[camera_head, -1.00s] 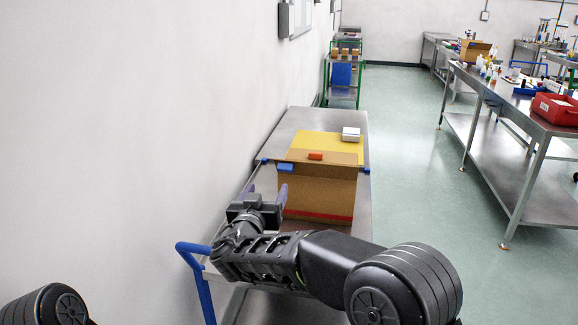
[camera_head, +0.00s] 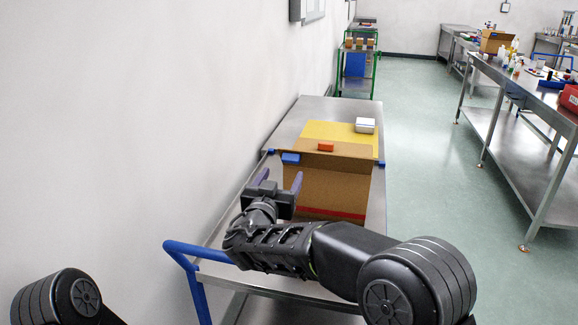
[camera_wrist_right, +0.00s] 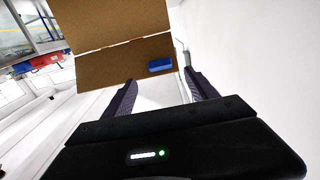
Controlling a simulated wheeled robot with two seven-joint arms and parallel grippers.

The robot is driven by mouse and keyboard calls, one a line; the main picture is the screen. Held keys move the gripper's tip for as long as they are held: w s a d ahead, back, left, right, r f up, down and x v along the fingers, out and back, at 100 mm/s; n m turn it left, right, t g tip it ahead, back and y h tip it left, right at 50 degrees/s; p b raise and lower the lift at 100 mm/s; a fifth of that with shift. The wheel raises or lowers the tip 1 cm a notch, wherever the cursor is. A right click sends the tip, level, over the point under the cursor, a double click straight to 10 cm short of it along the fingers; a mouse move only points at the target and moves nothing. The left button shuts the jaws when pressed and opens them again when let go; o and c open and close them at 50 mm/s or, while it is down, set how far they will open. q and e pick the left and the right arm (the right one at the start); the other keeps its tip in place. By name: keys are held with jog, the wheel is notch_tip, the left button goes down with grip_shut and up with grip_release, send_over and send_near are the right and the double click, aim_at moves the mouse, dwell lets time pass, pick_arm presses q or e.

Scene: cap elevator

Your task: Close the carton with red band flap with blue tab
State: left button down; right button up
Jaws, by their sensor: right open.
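The cardboard carton (camera_head: 338,188) with a red band (camera_head: 330,213) low on its near side stands on a metal trolley. A blue tab (camera_head: 290,158) sits at its upper left, and an orange tab (camera_head: 326,147) is on the top board behind. In the right wrist view, the blue tab (camera_wrist_right: 160,65) is on a brown cardboard panel (camera_wrist_right: 115,65), just beyond the fingertips. My right gripper (camera_head: 278,180) is open and empty at the carton's near left, its fingers pointing towards the blue tab without visible contact. My left gripper is out of view.
A yellow sheet (camera_head: 318,131) and a white box (camera_head: 365,125) lie behind the carton on the trolley top (camera_head: 312,110). A white wall (camera_head: 150,100) runs close along the left. The blue handle (camera_head: 187,255) is at the near left.

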aim_at(290, 161)
jog(key=p+x, duration=0.2)
jog(key=x, duration=0.4)
jog(key=shift+w+d+r+p, duration=0.1)
jog(key=shift+w+p, duration=0.3)
jog(key=shift+w+d, duration=0.15)
jog(key=shift+w, duration=0.35)
grip_shut()
dwell(0.4)
